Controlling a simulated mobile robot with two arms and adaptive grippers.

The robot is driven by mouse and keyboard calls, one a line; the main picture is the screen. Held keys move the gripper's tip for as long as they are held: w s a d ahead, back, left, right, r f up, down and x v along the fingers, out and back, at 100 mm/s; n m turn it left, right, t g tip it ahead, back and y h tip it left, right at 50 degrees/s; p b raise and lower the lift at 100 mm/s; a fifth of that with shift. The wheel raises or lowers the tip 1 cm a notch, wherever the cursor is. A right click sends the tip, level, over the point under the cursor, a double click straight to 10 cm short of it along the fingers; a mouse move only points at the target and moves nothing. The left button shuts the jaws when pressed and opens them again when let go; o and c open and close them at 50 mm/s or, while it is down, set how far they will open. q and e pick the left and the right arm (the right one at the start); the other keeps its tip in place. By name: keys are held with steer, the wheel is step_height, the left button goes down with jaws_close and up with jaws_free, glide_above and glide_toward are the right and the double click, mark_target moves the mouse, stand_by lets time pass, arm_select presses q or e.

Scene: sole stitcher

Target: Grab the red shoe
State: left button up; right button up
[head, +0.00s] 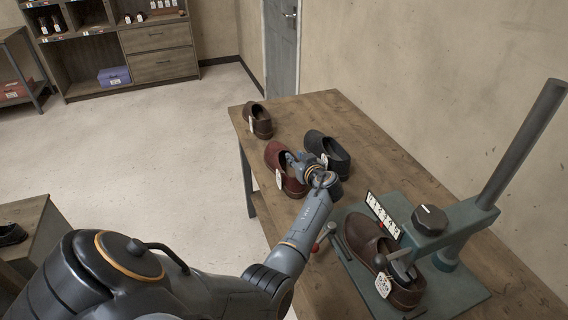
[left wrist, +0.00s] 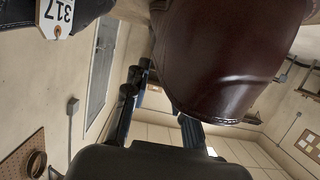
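The red shoe (head: 274,155) stands on the wooden workbench, between a brown shoe and a black shoe, with a white tag on its side. My left gripper (head: 301,162) is right at it, over its right side near the opening. In the left wrist view a dark red shoe surface (left wrist: 225,60) looms very close. My left fingers (left wrist: 160,98) stand apart there, with background showing between them. The shoe hides the end of one finger; I cannot tell whether they touch. My right gripper is not in view.
The brown shoe (head: 259,122) and the black shoe (head: 328,149) stand close by on the workbench (head: 400,165). A stitching machine (head: 430,220) holding another brown shoe (head: 368,240) stands at the near right.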

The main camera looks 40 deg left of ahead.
mark_target(292, 168)
arm_select(q)
steer(key=shift+x, duration=2)
steer(key=shift+c, duration=0.5)
steer(key=shift+d, duration=0.1)
jaws_close()
